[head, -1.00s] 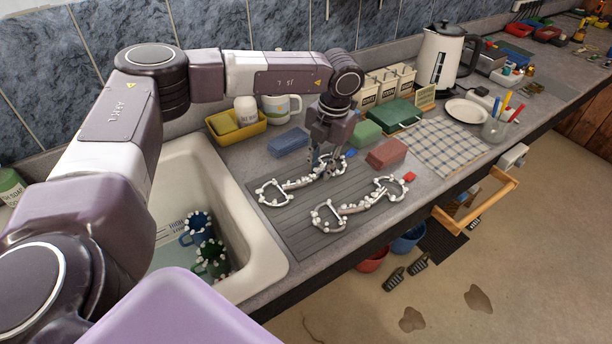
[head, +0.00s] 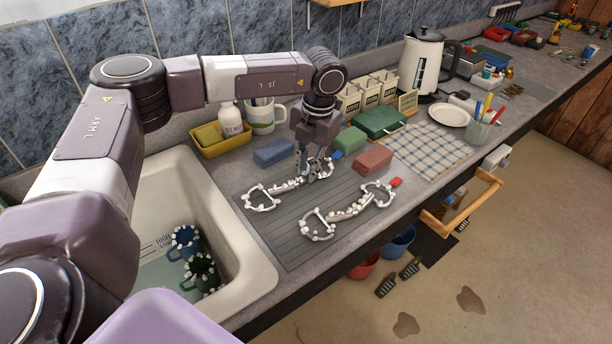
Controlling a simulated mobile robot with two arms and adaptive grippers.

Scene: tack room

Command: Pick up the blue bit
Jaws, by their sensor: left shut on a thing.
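The blue bit (head: 262,197) is a metal snaffle with rings, pale foam-like clumps and a blue tag (head: 337,154). It is at the back of the grey ribbed drain mat (head: 275,236). My left gripper (head: 306,170) points down and is shut on the bit near its right ring, hiding part of it. I cannot tell whether the bit touches the mat. A similar bit with a red tag (head: 317,224) lies in front of it on the mat. My right gripper is not in view.
A sink (head: 255,285) with a blue mug (head: 184,240) and a green mug (head: 199,272) is left of the mat. A blue block (head: 274,152), a green block (head: 350,139) and a red block (head: 373,159) stand close behind and right. A checked cloth (head: 432,148) lies farther right.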

